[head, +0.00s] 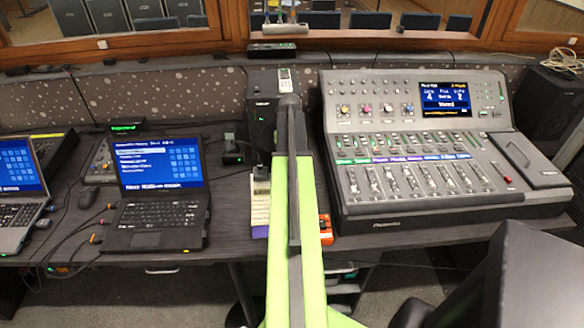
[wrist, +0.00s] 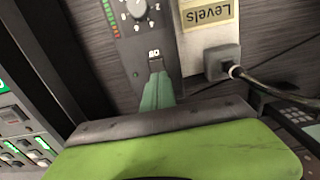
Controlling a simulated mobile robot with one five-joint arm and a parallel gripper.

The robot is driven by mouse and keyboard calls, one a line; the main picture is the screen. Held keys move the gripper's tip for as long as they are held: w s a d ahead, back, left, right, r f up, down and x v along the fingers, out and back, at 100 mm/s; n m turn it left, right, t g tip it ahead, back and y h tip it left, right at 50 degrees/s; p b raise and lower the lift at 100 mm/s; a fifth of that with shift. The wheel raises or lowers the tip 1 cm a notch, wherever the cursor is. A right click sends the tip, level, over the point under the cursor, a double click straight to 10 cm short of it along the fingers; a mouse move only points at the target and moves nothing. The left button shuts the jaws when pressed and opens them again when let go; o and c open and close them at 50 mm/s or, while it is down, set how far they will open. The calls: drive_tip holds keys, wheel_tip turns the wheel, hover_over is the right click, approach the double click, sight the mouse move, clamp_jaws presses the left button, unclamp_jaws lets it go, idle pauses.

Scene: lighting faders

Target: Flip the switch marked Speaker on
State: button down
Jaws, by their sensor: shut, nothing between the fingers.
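In the head view, my green arm reaches up the middle to a black box (head: 262,92) at the back of the desk. My gripper's fingertips are not clear there.
A round knob (wrist: 132,10) and a level meter (wrist: 110,16) sit above the switch. A Levels label (wrist: 209,14) and a plugged cable (wrist: 236,70) lie to the right. A mixing console (head: 420,207) stands right of my arm, a laptop (head: 155,225) to the left.

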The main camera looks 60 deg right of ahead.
wheel_tip(320, 180, up, 7)
drive_tip(key=p, duration=0.6)
drive_tip(key=shift+f, duration=0.1)
drive_tip(key=w+a+n, duration=0.2)
drive_tip(key=w+a, duration=0.5)
drive_tip(key=a, duration=0.6)
drive_tip(key=w+a+n, duration=0.3)
drive_tip(key=w+a, duration=0.5)
drive_tip(key=a, duration=0.4)
drive_tip(key=a+n, duration=0.5)
drive_tip(key=a, duration=2.8)
drive_tip(key=shift+w+n, duration=0.15)
drive_tip(key=shift+n, duration=0.25)
drive_tip(key=shift+d, duration=0.1)
